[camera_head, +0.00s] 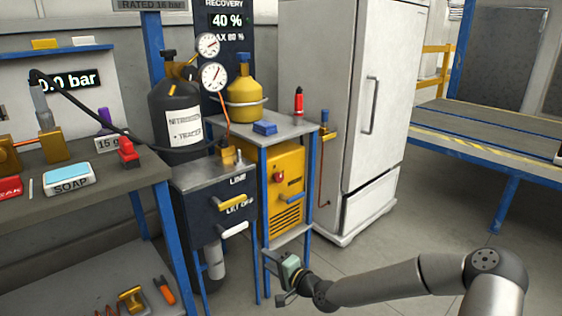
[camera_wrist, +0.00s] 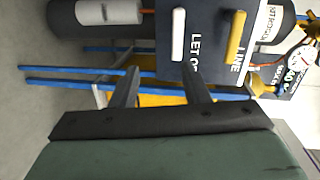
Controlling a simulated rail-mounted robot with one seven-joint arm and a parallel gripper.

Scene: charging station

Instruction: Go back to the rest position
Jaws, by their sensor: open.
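My gripper (camera_head: 278,282) is at the lower middle of the head view, low in front of the dark cabinet and the yellow unit. In the wrist view my gripper (camera_wrist: 168,80) shows two dark fingers spread apart with nothing between them. It is open and empty. My arm reaches in from the lower right of the head view. The dark cabinet (camera_wrist: 192,55) with a yellow handle (camera_wrist: 235,38) and a white handle (camera_wrist: 178,35) lies beyond the fingertips; no contact shows.
The dark cabinet (camera_head: 199,213) and yellow machine (camera_head: 289,175) stand in blue frames behind the gripper. A workbench (camera_head: 95,200) is at left, a white fridge (camera_head: 350,100) behind, a blue-edged table (camera_head: 490,130) at right. The floor (camera_head: 400,240) between is clear.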

